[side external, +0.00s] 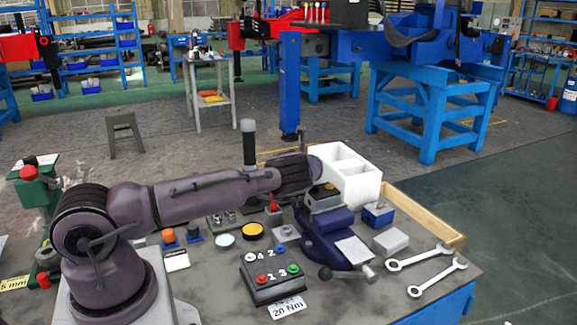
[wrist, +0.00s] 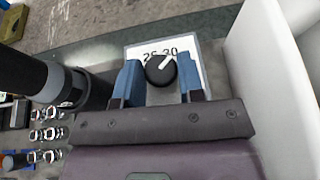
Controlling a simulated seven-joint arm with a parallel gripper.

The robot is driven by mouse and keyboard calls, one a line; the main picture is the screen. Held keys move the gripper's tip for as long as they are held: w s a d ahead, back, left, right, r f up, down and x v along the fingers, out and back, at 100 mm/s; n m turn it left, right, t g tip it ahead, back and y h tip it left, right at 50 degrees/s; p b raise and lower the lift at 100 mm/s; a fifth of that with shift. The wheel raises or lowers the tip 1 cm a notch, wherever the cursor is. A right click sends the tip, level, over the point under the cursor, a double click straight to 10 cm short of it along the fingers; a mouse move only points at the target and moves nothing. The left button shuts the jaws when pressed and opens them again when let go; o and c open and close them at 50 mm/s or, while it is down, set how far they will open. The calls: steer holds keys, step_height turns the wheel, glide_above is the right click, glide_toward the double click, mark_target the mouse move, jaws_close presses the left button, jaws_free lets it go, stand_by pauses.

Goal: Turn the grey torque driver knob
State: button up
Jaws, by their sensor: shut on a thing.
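The dark grey knob (wrist: 160,70) with a white pointer line shows in the wrist view. The pointer leans up and to the right. It stands on a white dial plate (wrist: 208,56) with printed numbers, seemingly 25 and 30, partly covered by the knob. My gripper (wrist: 158,78) has its two blue fingers on either side of the knob and is shut on it. In the side view my gripper end (side external: 298,176) is at the back of the bench, and the knob cannot be made out there. A card reading 20 Nm (side external: 287,308) lies at the bench's front.
A white divided box (side external: 362,188) stands close to the right of my gripper. A dark upright cylinder with a grey top (side external: 248,140) stands to its left. A blue vise (side external: 330,240), a numbered button box (side external: 270,275) and two wrenches (side external: 425,270) occupy the bench in front.

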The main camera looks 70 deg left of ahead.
steer(key=shift+w+n+g, duration=0.2)
steer(key=shift+n+g, duration=1.1)
steer(key=shift+g, duration=0.3)
steer(key=shift+n+g, duration=0.7)
steer(key=shift+g, duration=0.1)
steer(key=o, duration=0.8)
steer(key=shift+o, duration=0.2)
steer(key=v, duration=1.3)
steer(key=shift+a+r, duration=0.2)
steer(key=shift+r, duration=0.05)
steer(key=shift+o, duration=0.4)
steer(key=shift+w, duration=0.1)
